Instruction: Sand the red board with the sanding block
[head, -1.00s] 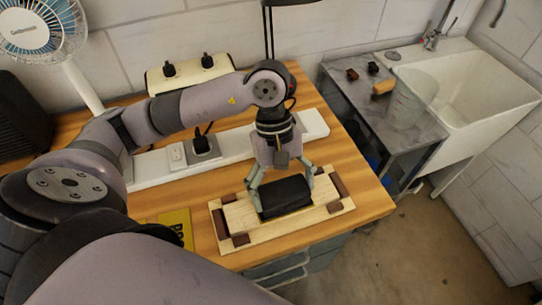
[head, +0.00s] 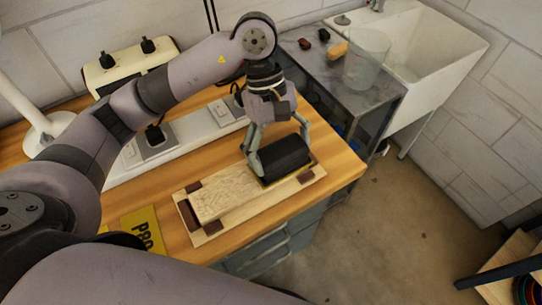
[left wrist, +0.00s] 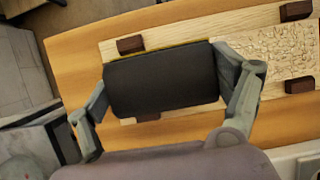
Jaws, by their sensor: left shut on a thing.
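The sanding block (head: 280,158) is black with a thin yellow layer along its lower edge. It sits flat on the right end of a pale wooden board (head: 222,194); I see no red on this board. My left gripper (head: 281,150) is shut on the block, one finger at each end. In the left wrist view the block (left wrist: 160,80) lies between the two fingers, and the board (left wrist: 275,62) has a rough, scratched-looking face to the right. My right gripper is not in view.
Dark brown blocks (head: 193,185) stand at the corners around the board on its base. A yellow lettered sheet (head: 143,228) lies left of it. A white power strip (head: 190,130) runs behind. A grey side table and white sink (head: 440,60) stand at the right.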

